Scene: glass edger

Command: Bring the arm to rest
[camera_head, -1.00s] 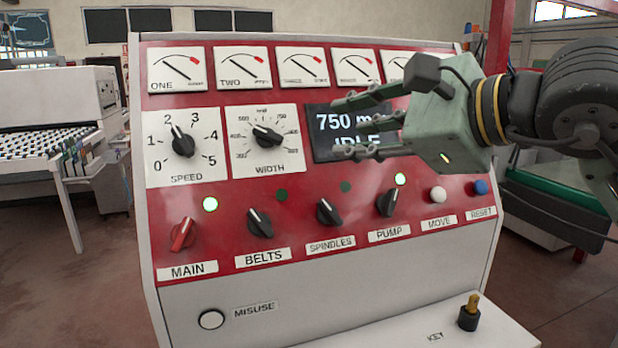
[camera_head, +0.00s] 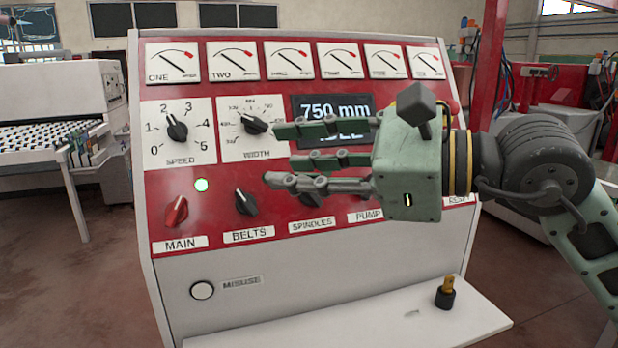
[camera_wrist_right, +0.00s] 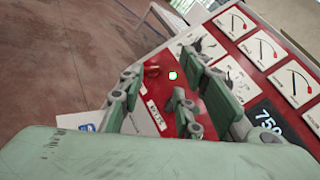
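My right gripper (camera_head: 283,157) reaches in from the right in front of the red control panel (camera_head: 165,235), its fingers extended to the left. It is open, with its fingers apart and nothing between them. In the head view it overlaps the display (camera_head: 352,104), the WIDTH dial's lower edge (camera_head: 250,122) and the SPINDLES knob (camera_head: 313,199); the PUMP knob is hidden. I cannot tell whether it touches the panel. In the right wrist view the open fingers (camera_wrist_right: 160,78) point toward the panel's lamp and knobs. My left gripper is not in view.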

